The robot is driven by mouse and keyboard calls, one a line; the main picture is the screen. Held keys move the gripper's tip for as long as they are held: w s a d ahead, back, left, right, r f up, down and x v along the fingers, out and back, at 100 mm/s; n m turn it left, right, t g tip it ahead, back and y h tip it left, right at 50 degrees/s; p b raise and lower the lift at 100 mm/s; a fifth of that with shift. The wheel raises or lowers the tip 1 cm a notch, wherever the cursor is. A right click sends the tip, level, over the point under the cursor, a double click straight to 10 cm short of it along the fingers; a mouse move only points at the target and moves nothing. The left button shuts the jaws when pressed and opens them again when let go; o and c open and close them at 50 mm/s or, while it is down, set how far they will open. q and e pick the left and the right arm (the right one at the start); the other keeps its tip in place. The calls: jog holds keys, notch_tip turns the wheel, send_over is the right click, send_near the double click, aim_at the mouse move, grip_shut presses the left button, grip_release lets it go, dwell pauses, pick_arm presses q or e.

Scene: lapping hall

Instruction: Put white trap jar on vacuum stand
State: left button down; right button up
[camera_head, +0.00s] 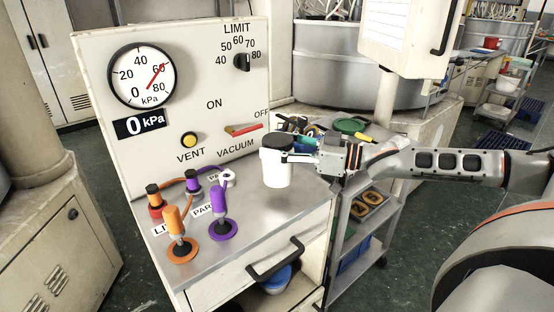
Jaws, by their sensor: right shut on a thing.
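The white trap jar (277,172) has a black lid and is upright at the right end of the vacuum stand. My right gripper (290,157) comes in from the right and is shut on the white trap jar just below its lid. The vacuum stand (262,211) has a grey metal top and a tall panel behind it. The jar's base appears over the stand's top near its right edge; I cannot tell whether it touches. My left gripper is not in view.
On the stand's left, orange (176,232) and purple (219,214) handled fittings stand with hoses and labels. The panel holds a gauge (142,76), a yellow vent button (190,140) and a red vacuum lever (244,130). A shelf cart (378,222) stands close right. The stand's front middle is clear.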

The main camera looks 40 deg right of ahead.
aim_at(275, 174)
notch_tip(275, 174, down, 4)
jog(key=shift+f, duration=0.25)
jog(key=o, duration=1.2)
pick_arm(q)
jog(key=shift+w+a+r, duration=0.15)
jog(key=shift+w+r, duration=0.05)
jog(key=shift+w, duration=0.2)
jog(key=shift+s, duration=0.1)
